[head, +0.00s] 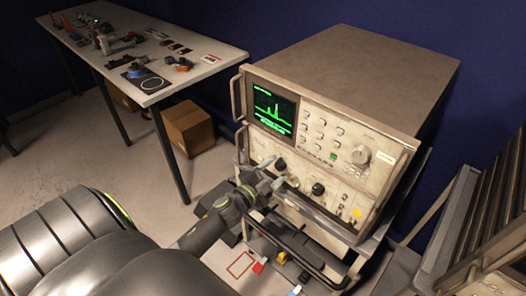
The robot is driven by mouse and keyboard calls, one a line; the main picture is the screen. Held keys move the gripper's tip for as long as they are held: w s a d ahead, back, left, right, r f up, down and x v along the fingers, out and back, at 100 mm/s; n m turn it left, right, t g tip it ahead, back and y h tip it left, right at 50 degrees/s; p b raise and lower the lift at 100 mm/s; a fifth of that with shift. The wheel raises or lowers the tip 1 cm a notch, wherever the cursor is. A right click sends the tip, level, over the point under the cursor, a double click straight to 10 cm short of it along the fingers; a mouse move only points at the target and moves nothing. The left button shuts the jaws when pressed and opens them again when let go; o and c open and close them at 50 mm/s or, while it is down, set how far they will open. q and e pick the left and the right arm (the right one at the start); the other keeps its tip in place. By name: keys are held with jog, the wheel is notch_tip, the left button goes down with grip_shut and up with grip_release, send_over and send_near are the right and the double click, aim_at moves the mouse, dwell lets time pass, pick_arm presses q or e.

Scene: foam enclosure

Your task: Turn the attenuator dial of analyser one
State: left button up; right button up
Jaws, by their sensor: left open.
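The analyser (348,118) is a large beige instrument with a green trace on its screen (272,107). Its lower front panel has a black dial (318,188) near the middle and another dark dial (281,165) further left. A large light knob (361,155) is on the upper panel. I cannot read which dial is the attenuator. My left gripper (275,172) is open, with its fingers pointing at the lower panel beside the left dark dial. Whether it touches the dial I cannot tell. My right gripper is not in view.
Metal handles (237,97) stick out at the front of the analyser. A white table (205,62) with tools stands at the back left, with a cardboard box (189,128) by it. A slatted metal rack (490,215) stands at the right. Floor is open at the left.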

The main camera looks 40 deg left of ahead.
pick_arm(q)
jog(key=s+a+b, duration=0.1)
jog(key=s+b, duration=1.3)
jog(key=s, duration=0.3)
jog(key=shift+a, duration=0.2)
jog(key=shift+s, duration=0.1)
dwell(0.3)
